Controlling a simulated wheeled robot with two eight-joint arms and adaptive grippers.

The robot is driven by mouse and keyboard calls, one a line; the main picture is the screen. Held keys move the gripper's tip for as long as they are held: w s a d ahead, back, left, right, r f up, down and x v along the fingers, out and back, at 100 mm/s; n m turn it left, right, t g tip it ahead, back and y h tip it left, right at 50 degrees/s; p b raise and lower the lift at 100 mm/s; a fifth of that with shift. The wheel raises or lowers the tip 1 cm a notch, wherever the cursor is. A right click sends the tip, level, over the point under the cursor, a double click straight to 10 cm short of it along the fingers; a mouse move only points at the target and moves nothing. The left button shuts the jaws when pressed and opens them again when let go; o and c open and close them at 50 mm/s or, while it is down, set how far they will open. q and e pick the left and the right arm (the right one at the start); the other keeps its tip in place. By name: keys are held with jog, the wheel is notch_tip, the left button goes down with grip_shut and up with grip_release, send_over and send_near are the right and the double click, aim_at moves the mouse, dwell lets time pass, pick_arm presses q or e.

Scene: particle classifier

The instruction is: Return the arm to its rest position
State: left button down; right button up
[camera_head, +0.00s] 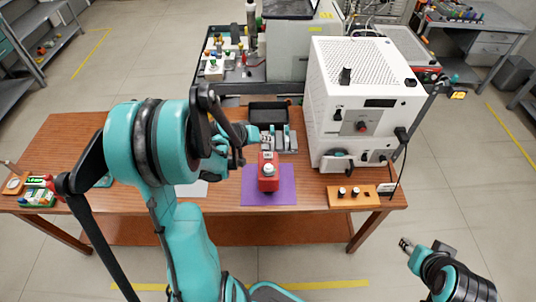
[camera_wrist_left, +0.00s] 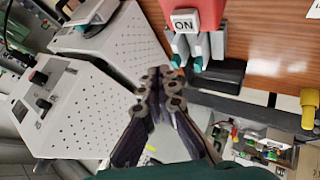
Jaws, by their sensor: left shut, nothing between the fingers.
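My left arm, teal and black, reaches over the wooden table (camera_head: 130,128) from the left in the head view. Its gripper (camera_head: 250,135) is above the table's back middle, partly hidden by the arm's own links. In the left wrist view the gripper's dark fingers (camera_wrist_left: 160,88) are together with nothing between them. My right gripper (camera_head: 405,244) is at the lower right, off the table's front edge and over the floor. It is too small to tell whether it is open.
A red device (camera_head: 268,180) stands on a purple mat (camera_head: 252,196). Behind it are a grey rack (camera_head: 286,142) and a black tray (camera_head: 268,113). A white machine (camera_head: 345,100) stands at the right. An ON label (camera_wrist_left: 185,23) shows in the left wrist view. Floor in front is clear.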

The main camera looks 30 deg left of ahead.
dwell(0.4)
pick_arm(q)
jog(key=s+d+r+m+y+b, duration=0.1)
jog(key=s+d+r+m, duration=0.1)
jog(key=s+d, duration=0.6)
jog(key=s+d+r+m+g+y+b, duration=0.1)
jog(key=s+d+r+m+b, duration=0.1)
jog(key=s+d, duration=0.5)
jog(key=shift+s+d+r+m+g+y, duration=0.35)
jog(key=shift+s+r+m, duration=0.45)
jog(key=shift+s+r, duration=0.65)
jog(key=shift+s+f, duration=0.15)
jog(key=shift+f, duration=0.1)
